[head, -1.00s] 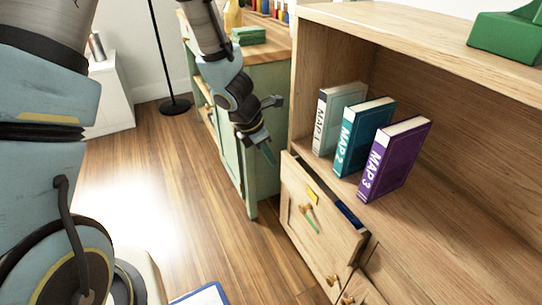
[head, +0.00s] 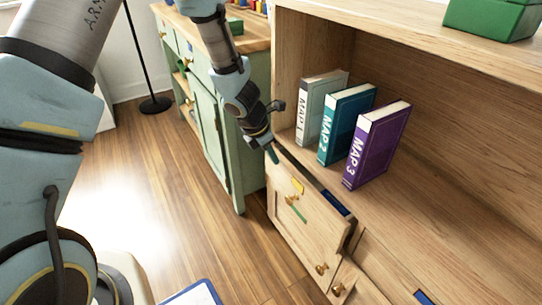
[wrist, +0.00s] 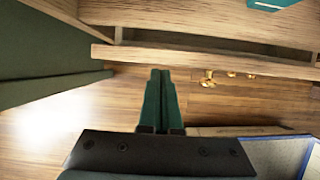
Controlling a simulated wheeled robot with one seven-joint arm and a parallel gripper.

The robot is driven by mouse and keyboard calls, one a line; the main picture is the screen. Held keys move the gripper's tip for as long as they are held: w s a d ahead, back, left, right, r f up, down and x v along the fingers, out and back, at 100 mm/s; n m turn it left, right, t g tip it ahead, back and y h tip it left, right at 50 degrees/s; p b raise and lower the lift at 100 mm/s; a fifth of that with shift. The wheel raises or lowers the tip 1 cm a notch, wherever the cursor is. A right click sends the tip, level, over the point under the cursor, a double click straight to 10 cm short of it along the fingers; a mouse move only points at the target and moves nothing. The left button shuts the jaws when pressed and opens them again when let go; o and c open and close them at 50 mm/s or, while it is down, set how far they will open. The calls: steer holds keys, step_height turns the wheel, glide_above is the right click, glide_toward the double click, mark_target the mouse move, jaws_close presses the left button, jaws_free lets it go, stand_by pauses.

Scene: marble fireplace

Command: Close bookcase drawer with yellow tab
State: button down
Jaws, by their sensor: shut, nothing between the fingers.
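The bookcase drawer (head: 318,240) with the yellow tab (head: 297,186) is pulled part-way out below the shelf of books. It has a round knob (head: 291,200) and a green strip on its front, and something blue (head: 335,203) shows inside. My gripper (head: 273,154) is shut and empty, with its tips at the drawer front's upper left corner; I cannot tell whether they touch. In the wrist view, my green fingers (wrist: 160,98) are together just before the drawer front's top edge (wrist: 190,60), with a dark gap behind it.
Three map books (head: 345,135) stand on the bookcase shelf above the drawer. A green cabinet (head: 212,130) stands close on the left of the bookcase. A floor lamp base (head: 156,104) is farther back. A blue-edged white item (head: 197,293) lies at the bottom. Wooden floor is open between.

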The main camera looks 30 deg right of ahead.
mark_target(281, 157)
steer(key=shift+d+r+p, duration=0.15)
steer(key=shift+d+p, duration=0.05)
steer(key=shift+p, duration=0.2)
steer(key=d+p, duration=0.2)
steer(key=p, duration=0.1)
steer(key=shift+d+r, duration=0.2)
steer(key=shift+d, duration=0.1)
steer(key=shift+s+d+f+p, duration=0.15)
steer(key=shift+d+f+p, duration=0.15)
steer(key=shift+d+p, duration=0.45)
